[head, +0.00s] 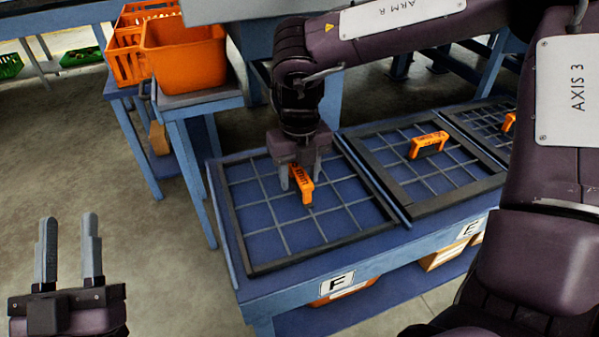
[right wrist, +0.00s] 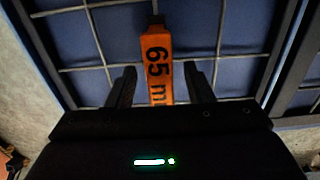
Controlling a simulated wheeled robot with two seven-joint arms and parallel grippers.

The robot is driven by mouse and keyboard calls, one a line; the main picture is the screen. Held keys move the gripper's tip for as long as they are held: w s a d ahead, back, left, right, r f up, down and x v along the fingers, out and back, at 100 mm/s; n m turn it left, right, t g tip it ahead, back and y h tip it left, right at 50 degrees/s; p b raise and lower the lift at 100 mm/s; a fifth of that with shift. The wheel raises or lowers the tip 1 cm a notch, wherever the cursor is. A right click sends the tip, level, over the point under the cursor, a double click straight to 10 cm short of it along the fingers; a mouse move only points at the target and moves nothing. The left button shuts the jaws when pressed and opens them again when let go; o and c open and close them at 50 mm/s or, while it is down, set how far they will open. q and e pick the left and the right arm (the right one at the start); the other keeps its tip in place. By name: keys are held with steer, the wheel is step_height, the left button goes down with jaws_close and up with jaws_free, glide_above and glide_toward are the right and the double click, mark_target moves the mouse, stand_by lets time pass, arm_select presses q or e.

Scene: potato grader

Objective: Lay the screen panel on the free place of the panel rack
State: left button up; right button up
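A screen panel (head: 256,268), a dark frame with a grey wire grid and an orange handle (head: 307,194), lies flat at the place marked F on the blue rack (head: 295,284). In the right wrist view the handle (right wrist: 157,60) shows a "65 m…" marking, partly cut off. My right gripper (head: 301,174) is over this panel, pointing down. Its fingers (right wrist: 160,84) stand on either side of the handle with gaps on both sides, so it is open. My left gripper (head: 69,218) is open and empty above the floor at the lower left.
A second panel (head: 427,217) with an orange handle lies beside it at E, and a third (head: 488,128) lies further right. No bare place shows on the visible rack. Orange crates (head: 185,55) stand on a blue stand behind left. Boxes sit on the rack's lower shelf.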

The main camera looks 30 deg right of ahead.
arm_select(q)
steer(key=shift+r, duration=0.1)
step_height(320, 180, up, 6)
steer(key=s+a+f+t+h, duration=0.1)
steer(key=s+t+h, duration=0.1)
steer(key=s+t, duration=0.1)
arm_select(e)
steer(key=shift+r, duration=0.25)
step_height(320, 180, up, 3)
steer(key=shift+r+p, duration=0.1)
steer(key=shift+p, duration=0.5)
step_height(320, 180, up, 4)
steer(key=shift+f+p, duration=0.2)
steer(key=shift+p, duration=0.35)
steer(key=shift+r, duration=0.25)
arm_select(q)
steer(key=w+d+f+g+y, duration=0.1)
steer(key=w+f+g+y, duration=0.1)
steer(key=f+g, duration=0.2)
steer(key=w+d+f+g+y, duration=0.1)
steer(key=f+g, duration=0.3)
steer(key=f, duration=0.7)
steer(key=shift+w+d+g+y, duration=0.2)
steer(key=shift+w+g+y, duration=0.1)
steer(key=shift+w+y, duration=0.4)
steer(key=shift+w+f, duration=0.1)
